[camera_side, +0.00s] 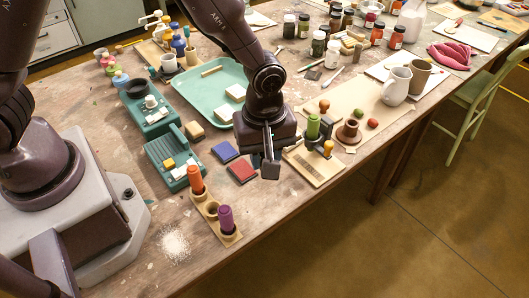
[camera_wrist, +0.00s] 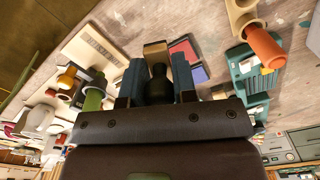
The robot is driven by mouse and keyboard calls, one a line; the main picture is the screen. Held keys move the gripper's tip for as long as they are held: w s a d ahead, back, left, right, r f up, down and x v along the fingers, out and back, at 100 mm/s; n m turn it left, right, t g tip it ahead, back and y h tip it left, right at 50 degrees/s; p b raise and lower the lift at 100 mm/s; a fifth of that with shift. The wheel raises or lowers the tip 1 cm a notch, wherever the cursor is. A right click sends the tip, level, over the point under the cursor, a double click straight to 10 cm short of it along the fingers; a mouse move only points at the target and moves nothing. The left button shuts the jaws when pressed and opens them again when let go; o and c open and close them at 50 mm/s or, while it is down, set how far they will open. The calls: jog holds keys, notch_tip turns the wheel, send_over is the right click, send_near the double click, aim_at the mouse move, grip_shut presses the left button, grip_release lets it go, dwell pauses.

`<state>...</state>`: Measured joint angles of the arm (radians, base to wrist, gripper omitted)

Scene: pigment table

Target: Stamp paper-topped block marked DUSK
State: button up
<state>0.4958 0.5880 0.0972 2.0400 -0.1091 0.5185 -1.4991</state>
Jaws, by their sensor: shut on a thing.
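My gripper (camera_side: 266,160) hangs low over the table just right of the red ink pad (camera_side: 242,171). In the wrist view its two fingers (camera_wrist: 158,82) are shut on a stamp with a dark round handle (camera_wrist: 158,88) and a tan base (camera_wrist: 155,49). The fingers hide the held stamp in the side view. The blue ink pad (camera_side: 224,151) lies beside the red one. White-topped blocks (camera_side: 235,92) rest on the teal tray (camera_side: 205,83), and a tan block (camera_side: 195,133) lies on the table. I cannot read DUSK on any block.
A wooden holder (camera_side: 210,212) carries an orange stamp (camera_side: 195,179) and a purple stamp (camera_side: 226,217), with an empty hole between. A marked wooden board (camera_side: 303,168), a green stamp (camera_side: 313,127) and a yellow stamp (camera_side: 328,148) stand right of my gripper. Teal devices (camera_side: 172,158) stand left.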

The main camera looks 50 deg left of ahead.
jog(key=w+a+n, duration=0.1)
jog(key=a+n, duration=0.1)
jog(key=a, duration=0.7)
send_over(225, 150)
jog(key=f, duration=0.2)
jog(key=shift+f+m, duration=0.1)
jog(key=shift+m, duration=0.9)
jog(key=shift+f, duration=2.85)
jog(key=shift+f, duration=0.6)
jog(key=shift+r, duration=3.55)
